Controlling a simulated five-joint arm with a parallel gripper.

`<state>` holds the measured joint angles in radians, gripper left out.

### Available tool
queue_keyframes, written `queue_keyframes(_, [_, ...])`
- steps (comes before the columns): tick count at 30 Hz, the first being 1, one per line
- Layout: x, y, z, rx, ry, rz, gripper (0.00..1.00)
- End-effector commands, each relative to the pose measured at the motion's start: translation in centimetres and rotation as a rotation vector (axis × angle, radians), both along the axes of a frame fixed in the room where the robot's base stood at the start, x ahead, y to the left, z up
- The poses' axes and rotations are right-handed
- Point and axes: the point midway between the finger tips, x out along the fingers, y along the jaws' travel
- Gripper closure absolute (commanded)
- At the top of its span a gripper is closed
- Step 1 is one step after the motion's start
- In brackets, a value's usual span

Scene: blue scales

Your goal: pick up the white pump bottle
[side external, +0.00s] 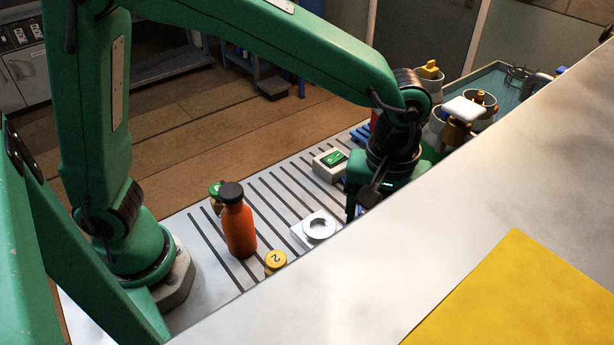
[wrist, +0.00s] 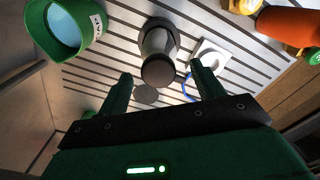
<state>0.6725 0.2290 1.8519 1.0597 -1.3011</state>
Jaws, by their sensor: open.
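No plainly white bottle with a pump shows clearly. In the wrist view, a pale grey bottle-like object (wrist: 159,42) with a dark round end stands ahead of my gripper (wrist: 160,82), roughly centred between its fingers. I cannot tell whether it is the white pump bottle. The fingers are apart, with no contact visible. In the side view my gripper (side external: 364,202) hangs low over the striped surface, partly behind the pale counter edge, and that object is hidden. A white block-like top (side external: 463,108) on an amber body shows at the back right; its kind is unclear.
An orange bottle (side external: 238,225) stands left of a white plate with a ring (side external: 304,241). A yellow numbered piece (side external: 275,261) and a grey box with a green panel (side external: 328,167) are nearby. A green cup (wrist: 85,18) is upper left in the wrist view. The pale counter (side external: 480,200) blocks the front.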

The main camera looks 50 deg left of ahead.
Motion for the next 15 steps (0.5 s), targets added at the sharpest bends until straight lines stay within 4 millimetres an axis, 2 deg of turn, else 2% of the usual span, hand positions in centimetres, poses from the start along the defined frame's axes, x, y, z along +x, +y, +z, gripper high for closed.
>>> queue_keyframes(10, [0.2,-0.2,-3.6,0.003,0.003,0.000,0.33])
queue_keyframes(15, [0.2,-0.2,-4.8,0.001,0.002,0.000,0.33])
